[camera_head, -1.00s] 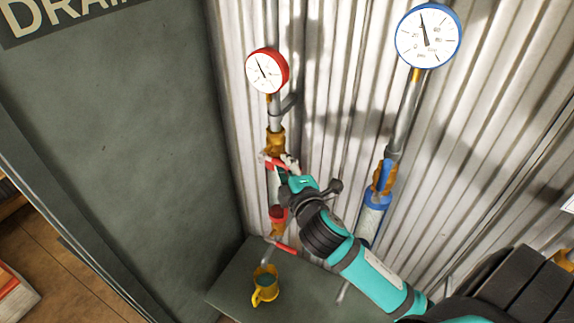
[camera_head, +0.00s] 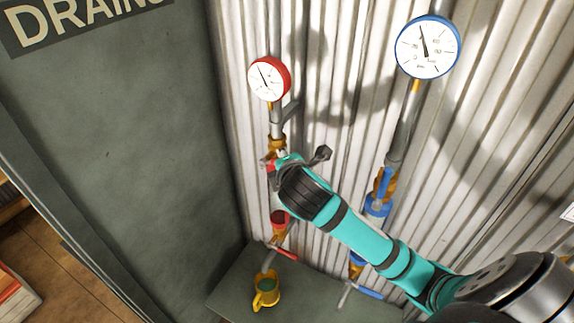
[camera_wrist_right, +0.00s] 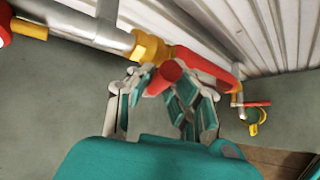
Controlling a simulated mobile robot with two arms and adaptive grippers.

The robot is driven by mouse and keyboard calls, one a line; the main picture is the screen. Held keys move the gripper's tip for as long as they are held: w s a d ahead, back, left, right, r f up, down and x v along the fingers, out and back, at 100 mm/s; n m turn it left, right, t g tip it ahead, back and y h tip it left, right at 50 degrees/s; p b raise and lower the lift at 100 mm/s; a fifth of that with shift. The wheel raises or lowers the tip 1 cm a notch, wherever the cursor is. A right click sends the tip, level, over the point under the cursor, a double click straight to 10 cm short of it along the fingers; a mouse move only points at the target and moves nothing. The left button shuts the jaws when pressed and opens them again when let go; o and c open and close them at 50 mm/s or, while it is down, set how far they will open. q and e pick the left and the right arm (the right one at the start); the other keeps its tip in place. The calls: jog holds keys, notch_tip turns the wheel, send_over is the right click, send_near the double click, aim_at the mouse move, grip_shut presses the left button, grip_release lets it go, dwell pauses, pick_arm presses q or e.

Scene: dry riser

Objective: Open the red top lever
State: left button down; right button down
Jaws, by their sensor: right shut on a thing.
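The red top lever (camera_head: 269,166) sits on the red-gauge pipe, just below the brass fitting (camera_head: 277,146). My right gripper (camera_head: 281,158) is at the lever, and my own wrist hides most of both in the head view. The lever's full angle is hidden. My left gripper is not in view.
A red gauge (camera_head: 269,79) tops this pipe. A blue-gauge pipe (camera_head: 405,130) stands to the right. A grey panel (camera_head: 120,150) stands left.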

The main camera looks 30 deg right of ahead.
jog(key=shift+w+r+g, duration=0.25)
jog(key=shift+r+g, duration=0.05)
jog(key=shift+r, duration=0.4)
jog(key=c, duration=1.6)
grip_release()
jog(key=o, duration=0.3)
jog(key=shift+w+f, duration=0.1)
jog(key=shift+f, duration=0.15)
jog(key=shift+o, duration=0.2)
jog(key=v, duration=0.7)
jog(key=shift+a+r, duration=0.15)
jog(key=shift+a, duration=0.1)
jog(key=shift+c, duration=0.4)
